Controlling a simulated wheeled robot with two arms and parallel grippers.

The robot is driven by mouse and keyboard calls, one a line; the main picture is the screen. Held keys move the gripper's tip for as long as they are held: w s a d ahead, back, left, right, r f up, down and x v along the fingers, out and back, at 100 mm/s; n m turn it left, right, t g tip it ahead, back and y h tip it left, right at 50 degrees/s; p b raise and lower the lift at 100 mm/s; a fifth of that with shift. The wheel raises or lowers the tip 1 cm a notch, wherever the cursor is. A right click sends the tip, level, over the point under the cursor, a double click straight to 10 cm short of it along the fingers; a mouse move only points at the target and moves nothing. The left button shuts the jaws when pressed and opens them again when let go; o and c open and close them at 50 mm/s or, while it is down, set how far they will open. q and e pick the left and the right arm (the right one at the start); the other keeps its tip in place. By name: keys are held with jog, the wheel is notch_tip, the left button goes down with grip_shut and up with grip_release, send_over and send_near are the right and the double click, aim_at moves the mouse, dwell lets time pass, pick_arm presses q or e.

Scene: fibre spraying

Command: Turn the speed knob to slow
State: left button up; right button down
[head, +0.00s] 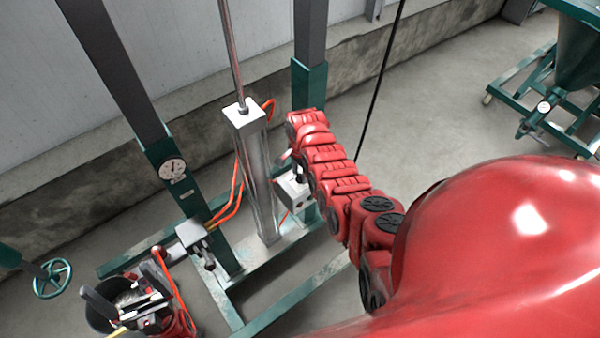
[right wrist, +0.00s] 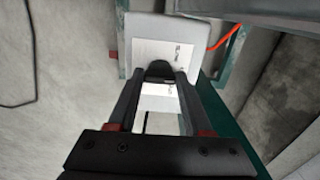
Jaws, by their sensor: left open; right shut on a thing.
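The speed knob (right wrist: 158,70) is a dark knob on the face of a white control box (right wrist: 146,30) with a white label. In the right wrist view it sits between the fingertips of my right gripper (right wrist: 159,80), which is shut on it. The label print is too small to read, and the knob's setting cannot be told. In the head view the white box (head: 293,196) is beside the tall cylinder, and my red right arm hides most of the gripper and the knob. My left gripper (head: 128,300) is open and empty at the lower left.
A tall silver cylinder (head: 258,180) with a rod stands on a green frame. A second grey box (head: 192,236) with orange hoses is to its left. A gauge (head: 172,170) is on the left post. A green handwheel (head: 52,279) is at far left.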

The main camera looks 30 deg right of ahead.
jog(key=n+b, duration=0.2)
jog(key=n, duration=0.2)
jog(key=shift+n, duration=0.4)
jog(key=n+b, duration=0.2)
jog(key=n, duration=0.2)
jog(key=shift+s+n, duration=0.1)
jog(key=shift+n, duration=0.3)
jog(key=shift+c, duration=1.6)
grip_release()
jog(key=shift+d+r+b, duration=0.1)
jog(key=shift+r+b, duration=0.05)
jog(key=shift+b, duration=0.15)
